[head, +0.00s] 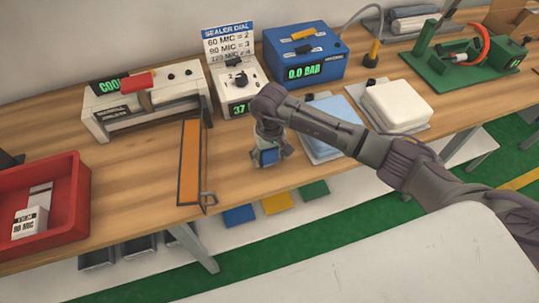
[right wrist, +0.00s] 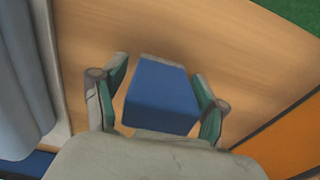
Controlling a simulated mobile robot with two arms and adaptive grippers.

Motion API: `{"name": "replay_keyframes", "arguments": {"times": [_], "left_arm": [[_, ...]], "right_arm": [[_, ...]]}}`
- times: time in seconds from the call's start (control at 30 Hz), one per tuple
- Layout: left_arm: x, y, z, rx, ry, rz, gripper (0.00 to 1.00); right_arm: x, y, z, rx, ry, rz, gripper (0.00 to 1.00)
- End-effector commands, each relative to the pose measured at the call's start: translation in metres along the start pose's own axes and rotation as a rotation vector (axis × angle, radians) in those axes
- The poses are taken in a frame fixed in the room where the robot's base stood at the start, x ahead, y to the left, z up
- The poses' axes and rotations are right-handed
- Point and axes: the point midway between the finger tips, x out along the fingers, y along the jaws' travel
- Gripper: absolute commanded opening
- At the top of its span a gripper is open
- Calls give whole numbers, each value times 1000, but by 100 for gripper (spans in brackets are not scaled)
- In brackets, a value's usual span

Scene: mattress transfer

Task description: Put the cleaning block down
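The blue cleaning block (head: 268,157) is between the fingers of my right gripper (head: 270,153), low at the front part of the wooden table. In the right wrist view the block (right wrist: 160,97) has a pale edge at its far end. The two green-padded fingers of the right gripper (right wrist: 160,92) stand on either side of it, with narrow strips of wood showing between finger and block. The block is at or very near the table top; exact contact is hidden. My left gripper is not in view.
An orange-faced hinged panel (head: 190,162) stands left of the gripper. The sealer (head: 150,98), dial box (head: 238,84) and blue gauge unit (head: 303,56) are behind. A light blue pad (head: 333,122) and white block stack (head: 398,104) are right. A red bin (head: 68,205) is far left.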

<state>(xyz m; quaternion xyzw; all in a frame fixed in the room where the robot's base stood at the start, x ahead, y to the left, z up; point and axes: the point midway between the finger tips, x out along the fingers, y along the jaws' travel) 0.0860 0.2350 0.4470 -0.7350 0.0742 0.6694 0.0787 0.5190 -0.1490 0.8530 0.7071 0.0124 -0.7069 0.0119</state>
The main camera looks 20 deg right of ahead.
Motion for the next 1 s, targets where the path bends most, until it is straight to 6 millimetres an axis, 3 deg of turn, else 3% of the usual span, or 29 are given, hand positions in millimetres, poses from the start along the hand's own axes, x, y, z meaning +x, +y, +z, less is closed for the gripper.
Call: {"name": "replay_keyframes", "arguments": {"times": [0.37,0.43,0.8,1.0], "left_arm": [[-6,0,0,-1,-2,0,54],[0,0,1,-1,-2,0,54],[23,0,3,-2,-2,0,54],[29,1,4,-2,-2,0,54]], "right_arm": [[-6,0,0,1,0,-1,77],[-10,0,-2,0,4,-1,77],[-86,0,-2,-1,7,0,77],[-114,0,-1,1,3,1,77]]}}
